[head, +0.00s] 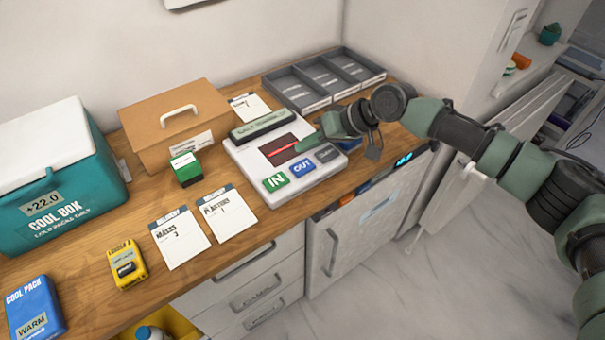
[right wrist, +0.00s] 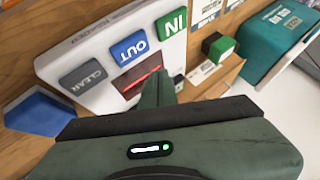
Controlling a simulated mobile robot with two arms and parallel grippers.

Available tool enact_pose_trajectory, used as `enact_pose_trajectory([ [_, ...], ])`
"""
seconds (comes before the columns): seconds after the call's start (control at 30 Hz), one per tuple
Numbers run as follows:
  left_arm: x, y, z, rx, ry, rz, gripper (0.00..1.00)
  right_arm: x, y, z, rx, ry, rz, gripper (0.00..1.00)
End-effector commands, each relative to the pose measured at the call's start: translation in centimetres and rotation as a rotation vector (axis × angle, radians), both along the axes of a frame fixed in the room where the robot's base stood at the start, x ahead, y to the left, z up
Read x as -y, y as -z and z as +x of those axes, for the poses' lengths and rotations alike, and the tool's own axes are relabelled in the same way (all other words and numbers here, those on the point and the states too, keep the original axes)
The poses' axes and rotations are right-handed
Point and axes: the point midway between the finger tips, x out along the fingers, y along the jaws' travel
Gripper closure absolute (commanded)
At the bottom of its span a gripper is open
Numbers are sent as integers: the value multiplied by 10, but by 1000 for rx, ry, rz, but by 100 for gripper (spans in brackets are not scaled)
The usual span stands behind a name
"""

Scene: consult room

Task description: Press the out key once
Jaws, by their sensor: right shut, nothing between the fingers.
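The white scanner unit (head: 309,181) stands on the wooden counter, with a dark scan window (head: 279,150) crossed by a red line. The blue OUT key (head: 303,168) sits between the green IN key (head: 275,182) and the grey CLEAR key (head: 327,155). The OUT key (right wrist: 129,47) also shows uncovered in the right wrist view. My right gripper (head: 303,144) is shut and empty, its tips over the unit near the scan window, behind the OUT key in the head view. I cannot tell the tips' height above the unit. My left gripper is not in view.
A grey sectioned tray (head: 291,96) is behind the unit. A green-topped box (head: 185,169), a cardboard box (head: 160,120) and two delivery cards (head: 181,238) are to its left. A teal cool box (head: 100,205) stands farther left. The blue block (right wrist: 38,112) lies beside the unit.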

Motion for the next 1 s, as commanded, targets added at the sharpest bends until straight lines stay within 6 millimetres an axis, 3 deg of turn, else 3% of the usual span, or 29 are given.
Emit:
enact_pose_trajectory([
  [0.03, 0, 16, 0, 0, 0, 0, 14, 1, 16, 0, 1, 0, -2, 100],
  [0.3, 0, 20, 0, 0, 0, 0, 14, 0, 34, 0, -1, -1, -1, 100],
  [1.0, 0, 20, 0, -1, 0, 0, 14, 0, 35, 0, 0, -1, -1, 100],
])
